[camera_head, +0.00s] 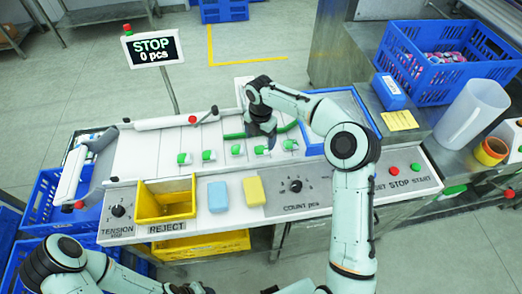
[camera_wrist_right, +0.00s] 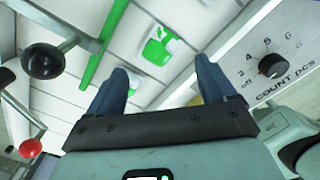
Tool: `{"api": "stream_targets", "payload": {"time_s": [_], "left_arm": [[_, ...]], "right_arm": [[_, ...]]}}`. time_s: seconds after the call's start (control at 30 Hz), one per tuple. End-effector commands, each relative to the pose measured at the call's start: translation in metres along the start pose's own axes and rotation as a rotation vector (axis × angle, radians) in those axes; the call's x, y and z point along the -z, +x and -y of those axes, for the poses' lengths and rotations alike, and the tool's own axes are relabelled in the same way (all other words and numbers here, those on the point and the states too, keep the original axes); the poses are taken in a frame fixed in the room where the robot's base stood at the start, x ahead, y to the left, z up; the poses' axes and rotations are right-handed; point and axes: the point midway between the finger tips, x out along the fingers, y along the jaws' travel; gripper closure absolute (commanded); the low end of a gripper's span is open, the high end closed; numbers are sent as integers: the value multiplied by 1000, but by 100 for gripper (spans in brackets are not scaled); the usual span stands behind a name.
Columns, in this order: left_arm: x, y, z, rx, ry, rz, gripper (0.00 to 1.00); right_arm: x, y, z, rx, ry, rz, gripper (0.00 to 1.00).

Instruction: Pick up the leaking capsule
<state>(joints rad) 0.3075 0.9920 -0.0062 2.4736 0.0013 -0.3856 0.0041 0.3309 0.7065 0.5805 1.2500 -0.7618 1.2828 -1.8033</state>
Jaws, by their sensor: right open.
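Several small green-and-white capsules (camera_head: 236,149) lie in a spaced row on the white slatted surface (camera_head: 130,151) in the head view. I cannot tell from any visible mark which one leaks. My right gripper (camera_head: 262,132) points down over the row, close to a capsule (camera_head: 262,150) right of the middle. In the right wrist view my right gripper (camera_wrist_right: 162,82) is open and empty. A green-and-white capsule (camera_wrist_right: 159,46) lies ahead of the gap between its fingers. Of my left arm only links show at the bottom left; its gripper is out of frame.
A yellow reject bin (camera_head: 165,203), a blue block (camera_head: 217,197) and a yellow block (camera_head: 254,191) stand along the front panel. A count knob (camera_head: 295,186) is to their right. A red-knobbed lever (camera_head: 193,119) and the stop display (camera_head: 153,48) stand behind. A blue-rimmed tray (camera_head: 361,107) is right.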

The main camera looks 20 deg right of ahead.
Motion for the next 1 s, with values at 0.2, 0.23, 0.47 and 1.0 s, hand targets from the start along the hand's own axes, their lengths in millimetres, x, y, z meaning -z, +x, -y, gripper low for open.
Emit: {"api": "stream_targets", "payload": {"time_s": [0.2, 0.23, 0.47, 1.0], "left_arm": [[-1, 2, 1, 0, 0, 1, 57], [-2, 3, 1, 1, 0, 2, 57], [-4, 6, 3, 2, -1, 4, 57], [-3, 6, 3, 1, -1, 4, 57]], "right_arm": [[-1, 18, 1, 3, 1, -2, 16], [-2, 22, 2, 2, 2, -2, 16], [-2, 52, 2, 0, 0, -2, 16], [-2, 52, 1, -1, 1, 0, 75]]}}
